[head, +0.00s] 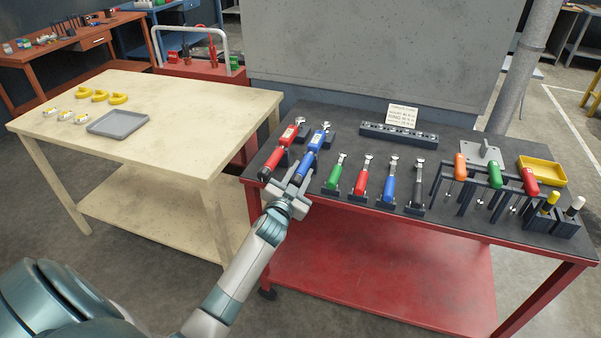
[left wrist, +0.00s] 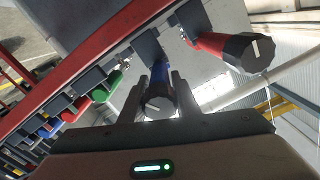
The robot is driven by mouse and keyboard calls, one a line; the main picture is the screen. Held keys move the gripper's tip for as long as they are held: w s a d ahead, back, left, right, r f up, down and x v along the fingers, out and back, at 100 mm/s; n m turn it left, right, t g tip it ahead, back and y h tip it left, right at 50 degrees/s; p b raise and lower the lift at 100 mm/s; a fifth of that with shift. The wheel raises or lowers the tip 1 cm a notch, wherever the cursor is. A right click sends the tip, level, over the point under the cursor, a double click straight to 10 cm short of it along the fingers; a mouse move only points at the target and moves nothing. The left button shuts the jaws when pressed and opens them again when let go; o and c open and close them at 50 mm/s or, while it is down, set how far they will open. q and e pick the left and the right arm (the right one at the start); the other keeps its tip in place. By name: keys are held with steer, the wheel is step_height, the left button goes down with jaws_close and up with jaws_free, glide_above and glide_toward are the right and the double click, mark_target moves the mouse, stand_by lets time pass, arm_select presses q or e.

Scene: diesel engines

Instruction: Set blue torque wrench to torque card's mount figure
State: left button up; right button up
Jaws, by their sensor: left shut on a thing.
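The blue torque wrench (head: 314,147) lies in a dark cradle at the left end of the red workbench, its handle end towards me. My left gripper (head: 293,187) is at that handle end and shut on it. In the left wrist view the wrench's dark end knob (left wrist: 159,104) with a pale mark sits between the gripper's fingers (left wrist: 158,98). The red torque wrench (head: 280,150) lies beside it on the left. The torque card (head: 402,115) stands at the back of the bench; its writing is too small to read. My right gripper is not in view.
A pale wooden table (head: 165,110) with a grey tray (head: 118,123) is at left. A grey block rises behind.

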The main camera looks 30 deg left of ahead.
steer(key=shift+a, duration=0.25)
arm_select(q)
steer(key=o, duration=1)
steer(key=shift+o, duration=0.2)
steer(key=shift+s, duration=0.1)
